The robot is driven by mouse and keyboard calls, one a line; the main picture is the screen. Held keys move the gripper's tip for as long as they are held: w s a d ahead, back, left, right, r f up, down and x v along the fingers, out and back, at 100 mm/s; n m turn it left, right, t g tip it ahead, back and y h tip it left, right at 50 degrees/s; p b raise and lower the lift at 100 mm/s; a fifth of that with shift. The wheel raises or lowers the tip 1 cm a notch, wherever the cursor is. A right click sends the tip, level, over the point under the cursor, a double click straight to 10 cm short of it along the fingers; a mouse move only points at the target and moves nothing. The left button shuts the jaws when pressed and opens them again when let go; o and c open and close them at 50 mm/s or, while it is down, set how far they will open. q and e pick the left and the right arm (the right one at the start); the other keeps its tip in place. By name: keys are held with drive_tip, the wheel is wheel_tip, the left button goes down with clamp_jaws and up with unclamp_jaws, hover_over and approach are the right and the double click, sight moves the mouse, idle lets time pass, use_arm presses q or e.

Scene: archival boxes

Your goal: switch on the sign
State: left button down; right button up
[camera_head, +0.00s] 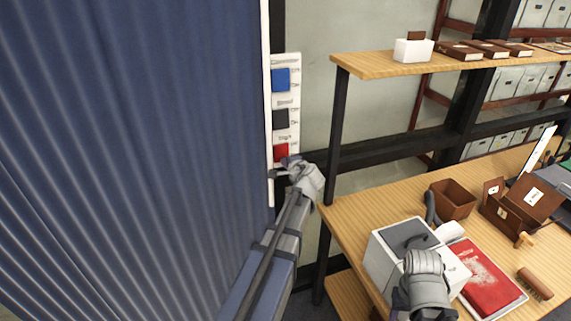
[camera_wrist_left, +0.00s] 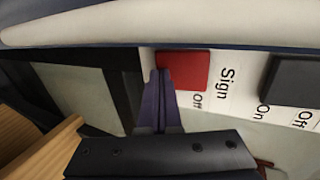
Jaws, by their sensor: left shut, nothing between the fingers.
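A white switch panel (camera_head: 286,92) is mounted upright beside the blue corrugated surface. It carries a blue switch (camera_head: 281,80), a dark switch (camera_head: 281,119) and, lowest, a red switch (camera_head: 281,151). In the left wrist view the red switch (camera_wrist_left: 186,70) has the word "Sign" beside it and "Off" near one edge. My left gripper (camera_head: 283,168) is shut and empty at the lower edge of the red switch; its fingertips (camera_wrist_left: 162,75) overlap that edge in the wrist view. I cannot tell whether they touch. My right gripper (camera_head: 424,290) is over the desk; its fingers are unclear.
The wooden desk (camera_head: 352,209) to the right holds a grey-white box (camera_head: 383,259), a red book (camera_head: 487,283), a brown bin (camera_head: 455,199) and a brush (camera_head: 535,284). A shelf (camera_head: 375,64) and its dark post (camera_head: 336,135) stand close to my left gripper.

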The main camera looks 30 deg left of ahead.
use_arm(q)
drive_tip(key=shift+w+a+f, duration=0.15)
drive_tip(key=shift+w+a, duration=0.05)
use_arm(e)
drive_tip(key=shift+f, duration=0.15)
